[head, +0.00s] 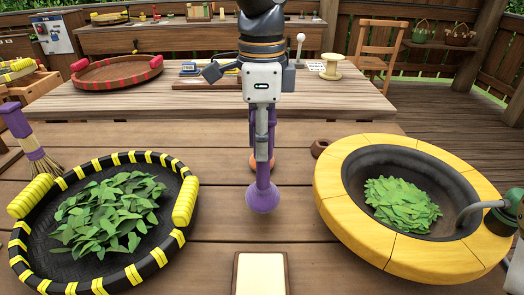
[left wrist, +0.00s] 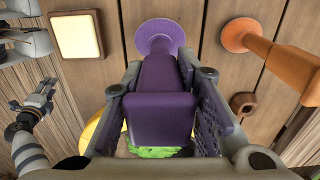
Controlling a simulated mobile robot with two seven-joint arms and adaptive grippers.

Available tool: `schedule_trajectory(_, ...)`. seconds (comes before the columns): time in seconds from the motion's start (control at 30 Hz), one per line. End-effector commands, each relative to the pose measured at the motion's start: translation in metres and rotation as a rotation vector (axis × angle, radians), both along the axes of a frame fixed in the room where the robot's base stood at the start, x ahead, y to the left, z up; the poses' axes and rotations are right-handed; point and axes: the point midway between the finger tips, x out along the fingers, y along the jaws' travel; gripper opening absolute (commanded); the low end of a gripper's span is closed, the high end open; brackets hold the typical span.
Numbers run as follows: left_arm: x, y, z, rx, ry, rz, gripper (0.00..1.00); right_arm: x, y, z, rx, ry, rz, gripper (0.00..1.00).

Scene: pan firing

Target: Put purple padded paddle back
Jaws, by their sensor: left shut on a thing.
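My left gripper (head: 262,150) is shut on the purple padded paddle (head: 263,197) above the middle of the near wooden table. The paddle's round purple disc points down; I cannot tell whether it touches the table. In the left wrist view, the thick purple grip (left wrist: 165,95) sits between both fingers. An orange paddle (left wrist: 270,50) stands beside it; in the head view it is mostly hidden behind the gripper. My right gripper (left wrist: 38,100) shows small at the left of the left wrist view, apart from the paddle; its finger opening is unclear.
A black-and-yellow tray (head: 18,262) with leaves lies left; a yellow-rimmed pan (head: 345,207) with leaves stands right. A cream-topped square block (head: 260,275) lies in front, a small brown ring (head: 319,148) behind right. A purple-handled brush (head: 40,160) is far left. Bare boards surround the paddle.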

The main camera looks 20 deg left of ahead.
Motion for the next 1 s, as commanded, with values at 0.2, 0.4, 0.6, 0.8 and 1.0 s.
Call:
schedule_trajectory(0.2, 0.002, 0.002, -0.024, 0.0, -0.005, -0.001, 0.0, 0.005, 0.0, 0.004, 0.0, -0.017, 0.0, 0.4)
schedule_trajectory(0.4, 0.002, 0.002, -0.028, 0.0, -0.004, -0.001, 0.0, 0.004, 0.0, 0.004, 0.0, -0.016, 0.0, 0.4)
schedule_trajectory(0.6, 0.002, 0.002, -0.032, 0.001, -0.003, -0.001, 0.31, 0.005, 0.0, 0.004, 0.0, -0.018, 0.0, 0.4)
schedule_trajectory(0.8, 0.002, 0.002, -0.032, 0.001, -0.002, -0.001, 0.47, 0.004, 0.0, 0.004, 0.0, -0.017, 0.0, 0.4)
schedule_trajectory(1.0, 0.002, 0.001, -0.036, -0.001, 0.004, -0.001, 0.47, 0.001, 0.0, 0.001, 0.0, -0.003, 0.0, 0.4)
